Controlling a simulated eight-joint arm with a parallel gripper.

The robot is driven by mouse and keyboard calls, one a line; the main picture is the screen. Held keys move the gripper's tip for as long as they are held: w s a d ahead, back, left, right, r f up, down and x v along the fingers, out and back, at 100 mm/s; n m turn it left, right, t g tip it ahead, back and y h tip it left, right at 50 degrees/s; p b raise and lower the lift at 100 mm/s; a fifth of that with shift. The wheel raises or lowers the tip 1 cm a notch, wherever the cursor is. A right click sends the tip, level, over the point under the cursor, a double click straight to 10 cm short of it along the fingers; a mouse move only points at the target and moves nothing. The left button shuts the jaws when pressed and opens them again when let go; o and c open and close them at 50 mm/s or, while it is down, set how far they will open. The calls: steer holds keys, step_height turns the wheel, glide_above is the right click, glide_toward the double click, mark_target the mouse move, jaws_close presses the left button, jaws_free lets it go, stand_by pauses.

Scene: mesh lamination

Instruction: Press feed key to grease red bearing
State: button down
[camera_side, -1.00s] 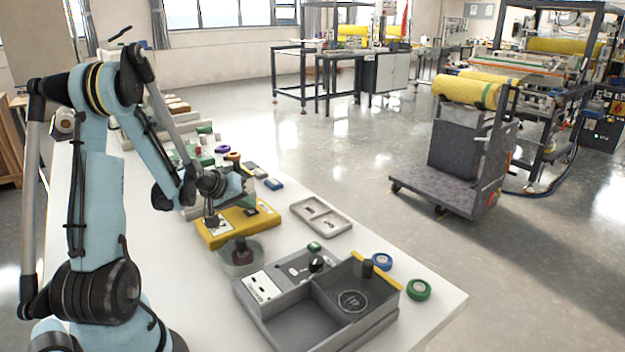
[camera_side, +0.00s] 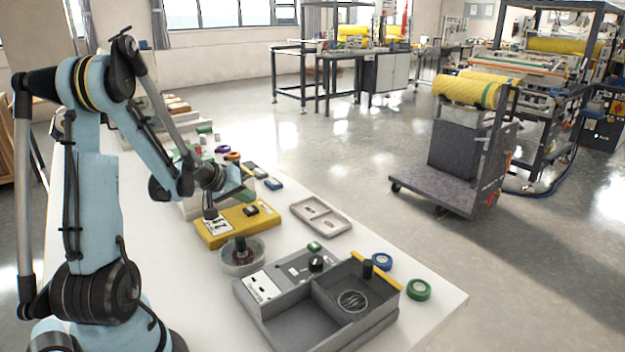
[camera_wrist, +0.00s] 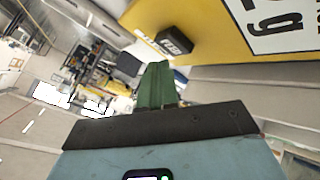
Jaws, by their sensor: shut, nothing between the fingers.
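The yellow feed unit (camera_side: 213,237) lies on the bench with a white label. A black key (camera_side: 251,210) sits on it; the key and the yellow body also show in the wrist view (camera_wrist: 175,41). My gripper (camera_wrist: 156,68) has green fingers, shut and empty, with the tips just short of the key in that picture. The gap to the key is hard to judge. In the side view my arm's end is over the unit. A clear round dish (camera_side: 242,262) stands in front of the unit with a dark upright part and something reddish inside; I cannot make out the bearing clearly.
A grey compartment tray (camera_side: 300,335) with a black knob stands at the front. A shallow beige tray (camera_side: 320,216) lies right of the unit. A blue tape roll (camera_side: 382,262) and a green one (camera_side: 419,290) lie near the bench's right edge. Small items crowd the back.

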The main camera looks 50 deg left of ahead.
mark_target(247, 210)
steer(key=shift+r, duration=2.5)
stand_by(0.8)
step_height(247, 210, up, 4)
steer(key=shift+f, duration=0.1)
steer(key=shift+f, duration=0.15)
stand_by(0.3)
steer(key=shift+f, duration=4.3)
steer(key=shift+f, duration=0.1)
steer(key=shift+f, duration=0.3)
